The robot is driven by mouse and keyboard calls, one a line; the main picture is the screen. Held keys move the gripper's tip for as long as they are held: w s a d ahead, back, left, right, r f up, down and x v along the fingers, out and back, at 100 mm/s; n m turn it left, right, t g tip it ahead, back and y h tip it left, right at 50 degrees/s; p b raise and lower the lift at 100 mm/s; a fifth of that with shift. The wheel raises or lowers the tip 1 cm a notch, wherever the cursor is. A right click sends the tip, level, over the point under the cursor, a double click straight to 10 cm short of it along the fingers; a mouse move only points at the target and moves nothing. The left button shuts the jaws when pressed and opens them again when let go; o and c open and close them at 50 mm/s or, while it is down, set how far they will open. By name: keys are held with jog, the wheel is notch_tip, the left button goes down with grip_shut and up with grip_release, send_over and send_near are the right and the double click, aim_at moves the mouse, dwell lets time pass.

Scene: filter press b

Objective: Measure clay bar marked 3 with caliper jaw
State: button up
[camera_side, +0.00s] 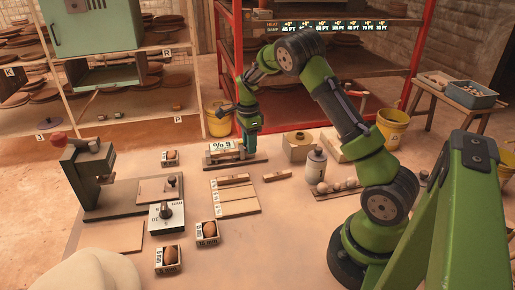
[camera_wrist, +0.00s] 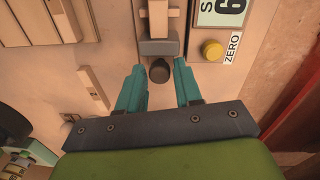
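The caliper (camera_side: 236,158) stands on a dark base at the back of the table with a numbered display. In the wrist view its grey jaw (camera_wrist: 159,47) has a dark round knob (camera_wrist: 160,71) on the near end. A pale block (camera_wrist: 158,18) lies just beyond the jaw; I cannot tell if they touch. My gripper (camera_wrist: 158,88) is open and empty, its teal fingers either side of the knob. In the side view my gripper (camera_side: 248,145) is low at the caliper's right end. One clay bar (camera_side: 277,175) lies loose; another (camera_side: 233,179) lies on a slatted board. No number is readable.
The caliper's display (camera_wrist: 222,12) and yellow zero button (camera_wrist: 212,50) sit close right of my fingers. The slatted board (camera_side: 237,207) is in front. A press (camera_side: 85,175), a dial box (camera_side: 166,217) and small boxes stand left; a grey bottle (camera_side: 316,165) stands right.

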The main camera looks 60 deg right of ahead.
grip_shut()
jog(key=shift+s+d, duration=0.85)
jog(key=shift+o, duration=1.9)
grip_release()
jog(key=shift+r, duration=0.1)
notch_tip(320, 180, up, 17)
jog(key=shift+w+d, duration=0.25)
jog(key=shift+w, duration=0.15)
